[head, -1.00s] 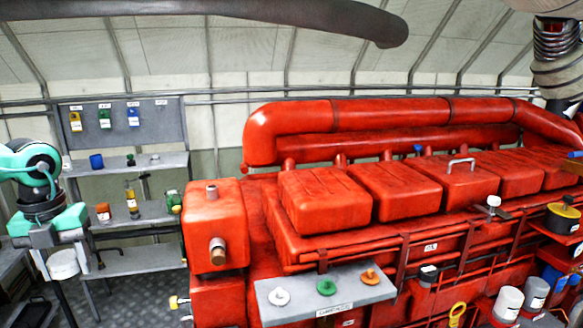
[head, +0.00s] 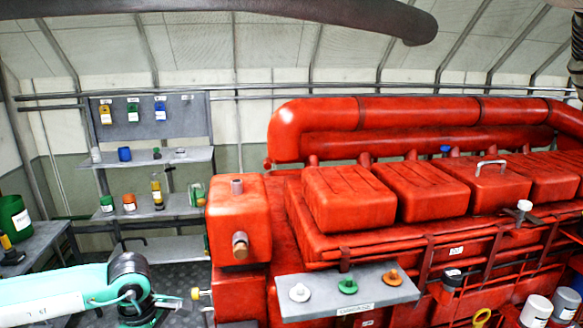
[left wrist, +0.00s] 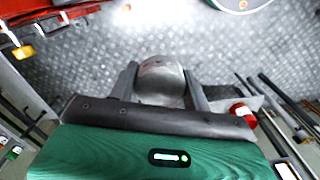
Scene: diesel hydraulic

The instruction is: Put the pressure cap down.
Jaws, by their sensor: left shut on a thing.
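In the left wrist view my left gripper (left wrist: 162,92) is shut on a rounded grey metal piece (left wrist: 161,76), which I take to be the pressure cap. Its far side and underside are hidden. It is held above a patterned metal floor. In the head view my left arm comes in at the bottom left, and its gripper is not visible there. A grey ledge (head: 322,296) on the red engine bears a white cap (head: 299,292), a green cap (head: 348,286) and an orange cap (head: 391,277). My right gripper is not in view.
The red engine (head: 385,235) fills the right side. A grey shelf rack (head: 165,212) with jars and bottles stands at the back left. A bench (head: 38,243) with a green canister (head: 14,218) is at the far left.

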